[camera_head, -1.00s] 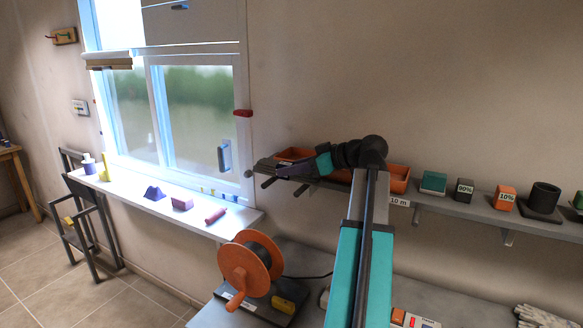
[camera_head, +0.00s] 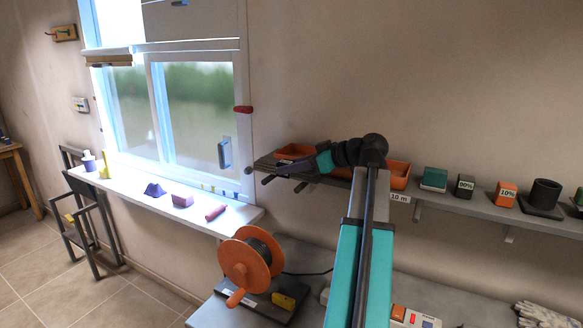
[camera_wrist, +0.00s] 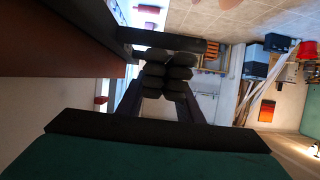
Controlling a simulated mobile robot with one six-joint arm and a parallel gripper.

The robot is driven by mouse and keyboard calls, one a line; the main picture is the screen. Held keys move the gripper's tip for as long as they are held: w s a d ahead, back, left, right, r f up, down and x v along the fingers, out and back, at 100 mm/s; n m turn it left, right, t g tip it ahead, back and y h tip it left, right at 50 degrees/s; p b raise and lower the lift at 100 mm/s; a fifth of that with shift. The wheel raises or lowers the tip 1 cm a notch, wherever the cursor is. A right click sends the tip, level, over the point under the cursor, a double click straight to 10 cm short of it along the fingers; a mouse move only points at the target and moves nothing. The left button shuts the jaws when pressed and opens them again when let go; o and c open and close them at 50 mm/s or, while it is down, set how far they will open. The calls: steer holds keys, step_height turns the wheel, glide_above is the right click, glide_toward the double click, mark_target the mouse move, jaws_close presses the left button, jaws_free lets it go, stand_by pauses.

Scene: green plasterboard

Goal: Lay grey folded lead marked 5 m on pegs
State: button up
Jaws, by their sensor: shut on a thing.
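My gripper (camera_head: 292,166) is at the left end of the wall shelf, just above or at the dark pegs (camera_head: 268,180) that stick out from its front edge. In the wrist view, my gripper (camera_wrist: 165,82) is shut on a dark bundle of rounded folds, the grey folded lead (camera_wrist: 168,75). In the head view the lead is hard to tell from the dark fingers. I cannot tell whether it touches the pegs. No 5 m mark is readable; a 10 m label (camera_head: 399,198) shows on the shelf edge.
Orange trays (camera_head: 398,181) stand on the shelf (camera_head: 450,208) behind my arm. Several blocks and a dark cup (camera_head: 545,193) stand farther right. An orange cable reel (camera_head: 245,258) stands on the bench below. The window sill (camera_head: 225,226) holds small objects at left.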

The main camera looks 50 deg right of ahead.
steer(key=shift+f+b, duration=0.55)
steer(key=shift+f, duration=0.05)
stand_by(0.3)
steer(key=o, duration=1.3)
steer(key=shift+o, duration=0.2)
steer(key=b+v, duration=0.3)
steer(key=v, duration=1.1)
steer(key=shift+w+r, duration=0.1)
steer(key=shift+r, duration=0.05)
